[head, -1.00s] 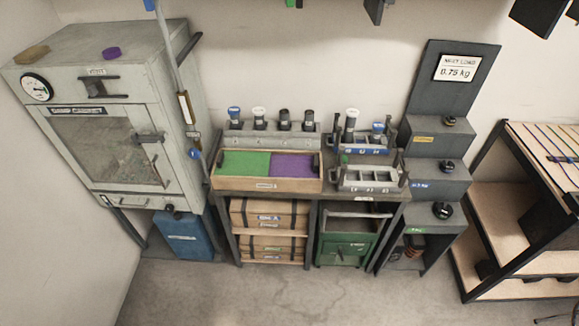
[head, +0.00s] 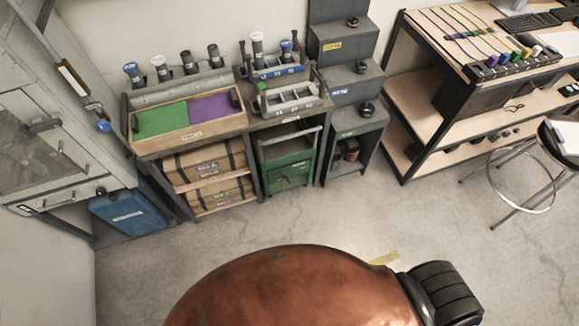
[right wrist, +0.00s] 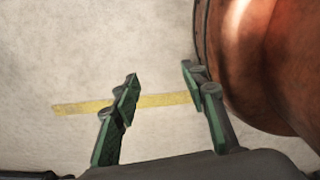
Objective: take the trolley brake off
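In the head view, a green wheeled-cart-like unit (head: 287,160) with a grey handle bar stands under the bench, left of the dark stepped stand. It is the likeliest trolley; I cannot make out a brake on it. My right gripper (right wrist: 160,80) shows in the right wrist view. Its two green-and-black fingers are spread apart with nothing between them, above pale floor with a yellow strip (right wrist: 75,108). The right gripper cannot be seen in the head view. My left gripper is not in view.
A large copper-coloured rounded body (head: 290,290) with a black ribbed end fills the bottom of the head view, perhaps mine. A blue box (head: 128,218) stands at left, a stool (head: 525,185) at right. Open concrete floor (head: 230,230) lies before the bench.

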